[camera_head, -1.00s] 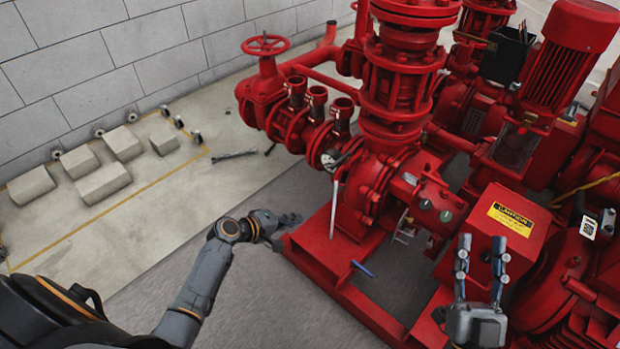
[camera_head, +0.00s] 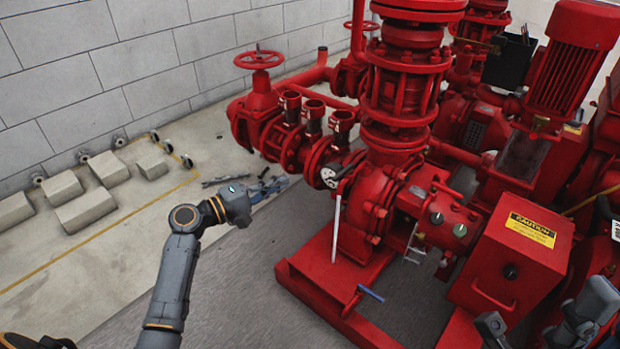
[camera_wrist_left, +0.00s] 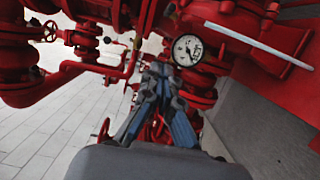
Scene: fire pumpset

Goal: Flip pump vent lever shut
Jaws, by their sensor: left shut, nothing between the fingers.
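Two levers show on the red pump (camera_head: 365,225), and I cannot tell for certain which is the vent lever. A long pale lever (camera_head: 336,230) hangs down below the pressure gauge (camera_head: 330,177). A short blue lever (camera_head: 370,293) sits low by the base frame. In the left wrist view a pale bar (camera_wrist_left: 262,46) runs slantwise right of the gauge (camera_wrist_left: 187,49). My left gripper (camera_head: 280,183) is shut and empty, left of the gauge and apart from both levers. Its fingers (camera_wrist_left: 158,92) point toward red piping. My right gripper (camera_head: 590,305) is partly cut off at the lower right.
A red handwheel valve (camera_head: 258,60) and several open-topped red fittings (camera_head: 313,117) stand behind the gauge. A red caution box (camera_head: 515,250) is at the right. Grey blocks (camera_head: 88,210) lie along the wall.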

